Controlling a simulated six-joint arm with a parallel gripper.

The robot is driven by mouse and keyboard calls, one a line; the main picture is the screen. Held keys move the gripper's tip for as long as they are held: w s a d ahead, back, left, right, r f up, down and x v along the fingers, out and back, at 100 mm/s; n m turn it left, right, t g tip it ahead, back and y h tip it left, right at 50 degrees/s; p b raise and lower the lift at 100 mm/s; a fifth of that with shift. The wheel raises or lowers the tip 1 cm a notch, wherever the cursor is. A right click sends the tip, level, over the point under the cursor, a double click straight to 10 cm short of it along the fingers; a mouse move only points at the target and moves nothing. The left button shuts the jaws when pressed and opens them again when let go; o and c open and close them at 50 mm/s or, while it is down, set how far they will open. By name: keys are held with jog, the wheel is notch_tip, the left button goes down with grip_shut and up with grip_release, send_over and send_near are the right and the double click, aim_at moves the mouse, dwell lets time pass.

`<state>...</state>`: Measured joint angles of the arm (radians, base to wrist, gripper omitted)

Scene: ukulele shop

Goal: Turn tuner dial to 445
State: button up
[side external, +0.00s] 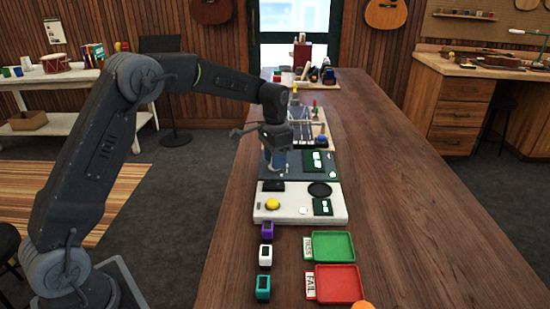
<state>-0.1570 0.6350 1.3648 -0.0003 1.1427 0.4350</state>
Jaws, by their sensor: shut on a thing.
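My gripper (274,165) points down at the left part of a blue-grey panel (297,174) on the wooden bench. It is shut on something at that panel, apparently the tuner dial. The fingers and wrist hide the dial, so its shape and setting cannot be read. A green display board (318,161) with pale markings sits on the panel's right side; its figures are too small to read. A small white round part (332,175) lies near the panel's right edge.
In front is a white panel (300,216) with a yellow knob (272,204) and a black disc (320,189). Purple, white and teal tuners (263,288) stand nearer, beside a green tray (350,247) and a red tray (340,284). The bench's right side is clear.

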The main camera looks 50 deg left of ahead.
jog(key=o, duration=0.9)
jog(key=shift+o, duration=0.2)
jog(key=shift+r, duration=0.15)
notch_tip(320, 180, up, 14)
jog(key=shift+f, duration=0.2)
